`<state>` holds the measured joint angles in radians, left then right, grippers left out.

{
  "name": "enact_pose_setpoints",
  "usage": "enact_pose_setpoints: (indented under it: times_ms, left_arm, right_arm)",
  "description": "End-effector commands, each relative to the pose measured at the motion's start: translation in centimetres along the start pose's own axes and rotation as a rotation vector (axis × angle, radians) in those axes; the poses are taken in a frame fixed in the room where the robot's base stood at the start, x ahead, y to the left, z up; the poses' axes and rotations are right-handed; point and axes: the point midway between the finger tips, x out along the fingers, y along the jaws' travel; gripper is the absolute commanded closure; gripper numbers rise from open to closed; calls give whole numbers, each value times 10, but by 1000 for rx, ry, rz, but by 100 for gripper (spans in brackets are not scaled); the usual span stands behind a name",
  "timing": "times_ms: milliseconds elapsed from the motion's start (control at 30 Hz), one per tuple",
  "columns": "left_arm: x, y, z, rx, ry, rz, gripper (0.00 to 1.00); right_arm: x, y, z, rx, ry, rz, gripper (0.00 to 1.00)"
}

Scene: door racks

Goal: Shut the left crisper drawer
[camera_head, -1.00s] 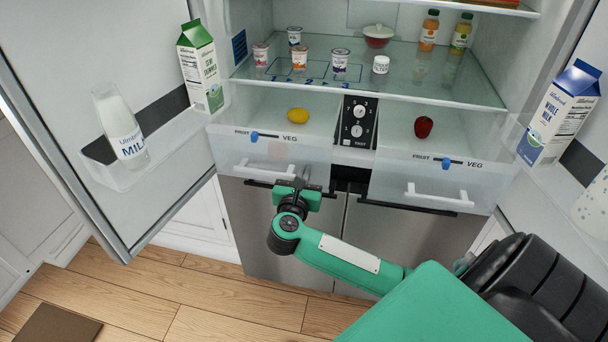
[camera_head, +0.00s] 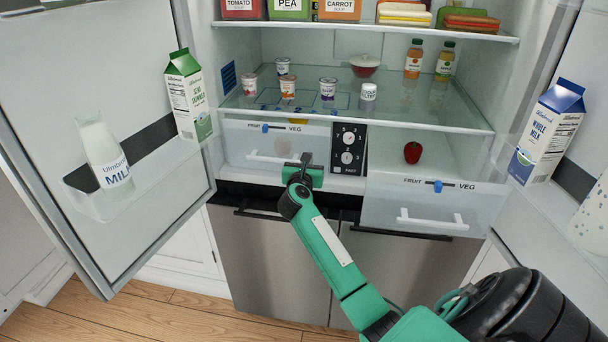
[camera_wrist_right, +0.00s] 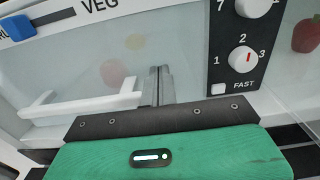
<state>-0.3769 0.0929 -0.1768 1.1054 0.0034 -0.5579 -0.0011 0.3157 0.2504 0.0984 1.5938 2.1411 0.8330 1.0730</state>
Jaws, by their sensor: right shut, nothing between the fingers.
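The left crisper drawer (camera_head: 246,147) sits back in the fridge below the glass shelf, its front set deeper than that of the right crisper drawer (camera_head: 400,196). Its white handle (camera_head: 268,158) also shows in the right wrist view (camera_wrist_right: 85,102). My right gripper (camera_head: 304,160) is shut and empty at the right part of this drawer's front, by the handle's right end. In the right wrist view its closed fingers (camera_wrist_right: 158,86) point at the drawer front; whether they touch it is unclear. My left gripper is not in view.
The right crisper drawer stands out, holding a red pepper (camera_head: 412,152). A dial panel (camera_head: 348,148) lies between the drawers, close to my right gripper. The left door (camera_head: 100,130) and right door hold milk containers. Cups stand on the glass shelf (camera_head: 360,112).

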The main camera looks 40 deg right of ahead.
Motion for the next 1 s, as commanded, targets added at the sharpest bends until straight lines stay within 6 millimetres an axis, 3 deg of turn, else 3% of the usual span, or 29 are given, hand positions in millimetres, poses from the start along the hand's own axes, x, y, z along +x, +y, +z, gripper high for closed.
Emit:
enact_pose_setpoints:
  times_ms: [100, 333, 833, 1000]
  left_arm:
    - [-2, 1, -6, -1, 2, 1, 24]
    - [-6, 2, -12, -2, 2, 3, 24]
    - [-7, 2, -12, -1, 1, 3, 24]
    - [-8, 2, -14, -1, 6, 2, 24]
  right_arm:
    - [16, 0, 0, 1, 1, -1, 100]
    - [31, 0, 0, 0, 1, 0, 100]
    - [35, -1, 6, 2, -8, -1, 100]
    - [28, 9, 6, 4, -6, 2, 100]
